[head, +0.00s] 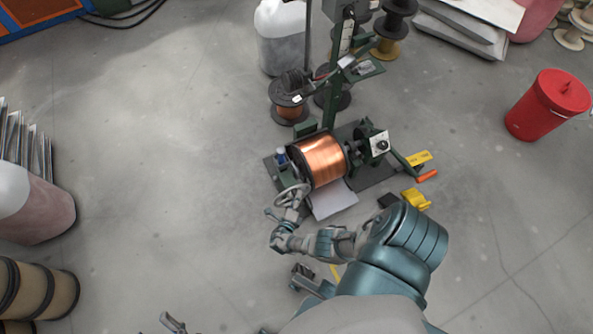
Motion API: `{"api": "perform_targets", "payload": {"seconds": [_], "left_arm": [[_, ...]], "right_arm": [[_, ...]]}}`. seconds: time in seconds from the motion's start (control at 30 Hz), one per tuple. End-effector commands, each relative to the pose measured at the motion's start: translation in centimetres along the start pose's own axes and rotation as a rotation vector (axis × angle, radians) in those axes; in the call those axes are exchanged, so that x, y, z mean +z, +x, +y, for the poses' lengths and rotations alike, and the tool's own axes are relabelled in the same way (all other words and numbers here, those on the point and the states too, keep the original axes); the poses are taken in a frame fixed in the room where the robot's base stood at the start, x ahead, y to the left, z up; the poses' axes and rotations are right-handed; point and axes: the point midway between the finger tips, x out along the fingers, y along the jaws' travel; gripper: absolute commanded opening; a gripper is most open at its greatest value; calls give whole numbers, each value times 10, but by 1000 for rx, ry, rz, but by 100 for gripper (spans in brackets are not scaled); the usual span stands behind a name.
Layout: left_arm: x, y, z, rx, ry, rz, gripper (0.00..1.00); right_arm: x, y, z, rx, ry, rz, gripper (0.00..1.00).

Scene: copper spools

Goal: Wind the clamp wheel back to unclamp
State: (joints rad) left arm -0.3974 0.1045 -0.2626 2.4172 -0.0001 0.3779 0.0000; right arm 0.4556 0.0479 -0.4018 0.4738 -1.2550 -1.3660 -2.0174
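The clamp wheel (291,188) is a small pale grey handwheel at the left end of a green winding machine. A large copper spool (323,159) with dark flanges sits in the machine, just right of the wheel. My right gripper (288,207) is at the lower side of the wheel, overlapping its rim in the head view. Its fingers are small and partly merge with the wheel, so I cannot tell if they grip it. A small grey part at the bottom left edge may be my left gripper (172,322); its fingers are unclear.
A white sheet (333,200) lies below the spool. A yellow object (415,199) and an orange handle (427,176) are to the right. A smaller copper spool (289,108) stands behind. A red bin (548,104) is far right.

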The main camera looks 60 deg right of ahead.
Motion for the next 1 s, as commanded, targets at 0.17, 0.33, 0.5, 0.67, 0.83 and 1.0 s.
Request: {"api": "perform_targets", "payload": {"seconds": [0.17,0.33,0.5,0.67,0.83,1.0], "left_arm": [[0,0,0,-2,-1,-1,52],[-2,-1,0,-1,0,0,52],[-2,-1,0,0,0,1,52],[-2,-1,0,0,1,1,52],[-2,0,0,0,1,1,52],[-2,0,0,0,1,1,52]], "right_arm": [[0,0,-2,-3,1,0,52],[0,-16,-1,-2,3,-1,52],[0,-53,0,1,3,-1,52],[0,-88,1,2,2,0,52],[1,-111,1,1,0,1,52],[0,-119,1,0,-1,0,52]]}}
